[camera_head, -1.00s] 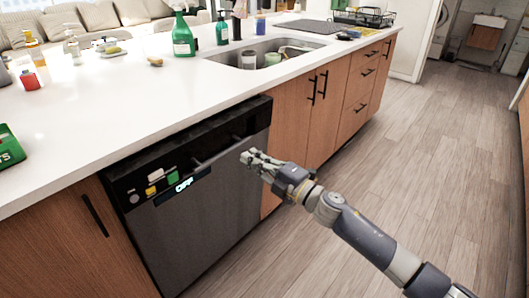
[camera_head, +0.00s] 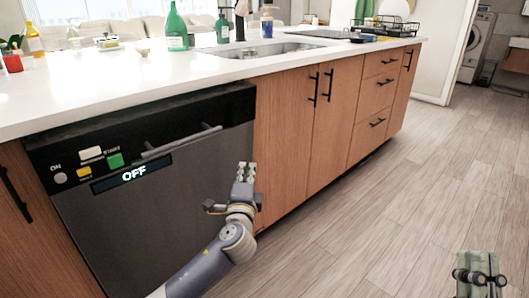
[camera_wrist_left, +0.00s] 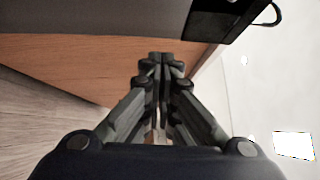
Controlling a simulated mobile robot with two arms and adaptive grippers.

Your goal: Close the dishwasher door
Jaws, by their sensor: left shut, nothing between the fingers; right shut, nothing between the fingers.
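The dishwasher door (camera_head: 150,215) is a dark grey front with a black top panel, coloured buttons and an "OFF" display. It stands upright under the white counter and looks about flush with the cabinets; I cannot tell if a small gap is left. Its bar handle (camera_head: 183,140) runs across the upper part. My right gripper (camera_head: 480,280) is shut and empty at the bottom right.
Wooden cabinets (camera_head: 290,160) with black handles continue right of the dishwasher. The white counter (camera_head: 120,75) carries bottles, a sink (camera_head: 265,49) and a dish rack (camera_head: 385,25). The wooden floor (camera_head: 400,190) to the right is clear.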

